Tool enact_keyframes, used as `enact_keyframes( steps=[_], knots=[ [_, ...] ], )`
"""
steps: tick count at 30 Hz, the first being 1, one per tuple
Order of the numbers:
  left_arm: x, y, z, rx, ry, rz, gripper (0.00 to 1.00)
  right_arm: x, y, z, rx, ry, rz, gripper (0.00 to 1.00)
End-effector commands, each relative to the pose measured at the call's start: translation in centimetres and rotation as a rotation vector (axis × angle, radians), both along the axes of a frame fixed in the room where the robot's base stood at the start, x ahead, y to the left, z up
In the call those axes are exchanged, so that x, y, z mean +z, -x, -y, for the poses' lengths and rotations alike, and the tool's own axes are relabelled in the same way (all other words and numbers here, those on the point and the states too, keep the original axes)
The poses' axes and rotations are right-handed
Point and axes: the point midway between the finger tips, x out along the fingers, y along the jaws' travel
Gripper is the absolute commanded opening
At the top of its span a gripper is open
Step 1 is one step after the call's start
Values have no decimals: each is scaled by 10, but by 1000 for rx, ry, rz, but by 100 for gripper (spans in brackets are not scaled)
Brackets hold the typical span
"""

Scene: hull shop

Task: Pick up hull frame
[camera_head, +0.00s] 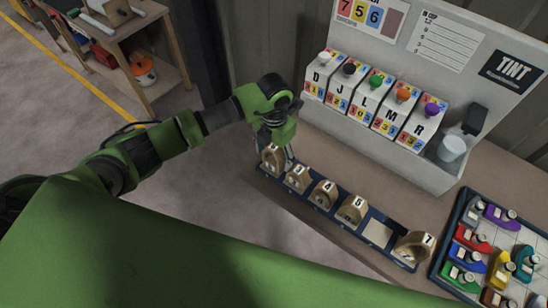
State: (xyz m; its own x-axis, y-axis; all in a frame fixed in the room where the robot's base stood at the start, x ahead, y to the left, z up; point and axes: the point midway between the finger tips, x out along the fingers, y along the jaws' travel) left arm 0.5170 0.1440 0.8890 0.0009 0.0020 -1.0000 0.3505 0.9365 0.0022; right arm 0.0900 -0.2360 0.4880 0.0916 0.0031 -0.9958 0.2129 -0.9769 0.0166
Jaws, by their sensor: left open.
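Several tan, arch-shaped hull frames stand in a row on a dark blue rack (327,205) along the bench's front edge. The leftmost hull frame (271,158) is beside my left gripper (288,158), which points down over the rack's left end and is open. Whether the fingers touch or surround this frame cannot be told. Further right are a second hull frame (298,179), one marked 4 (322,194), one marked 6 (352,210) and one marked 7 (413,247). A pale empty slot lies between 6 and 7. My right gripper is not in view.
White tint dispensers (368,103) with coloured caps stand at the back of the bench, next to a clear cup (452,150). A tray (448,238) of coloured pieces lies at the right. Bare bench top lies behind the rack. A wooden shelf (160,92) stands upper left.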

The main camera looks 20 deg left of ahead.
Motion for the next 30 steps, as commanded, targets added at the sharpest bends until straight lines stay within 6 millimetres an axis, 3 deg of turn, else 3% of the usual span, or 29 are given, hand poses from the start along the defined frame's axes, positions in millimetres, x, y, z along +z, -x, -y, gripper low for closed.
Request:
enact_keyframes(
  steps=[2,7,20,26,30],
  knots=[
    [0,0,0,0,0,0,64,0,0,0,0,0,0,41],
    [0,0,0,0,0,0,20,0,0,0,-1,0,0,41],
    [5,-1,1,-1,2,2,20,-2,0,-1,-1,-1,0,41],
    [28,-2,1,-2,2,5,20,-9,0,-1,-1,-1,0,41],
    [48,13,9,-6,3,4,20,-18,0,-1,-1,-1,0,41]
  ],
)
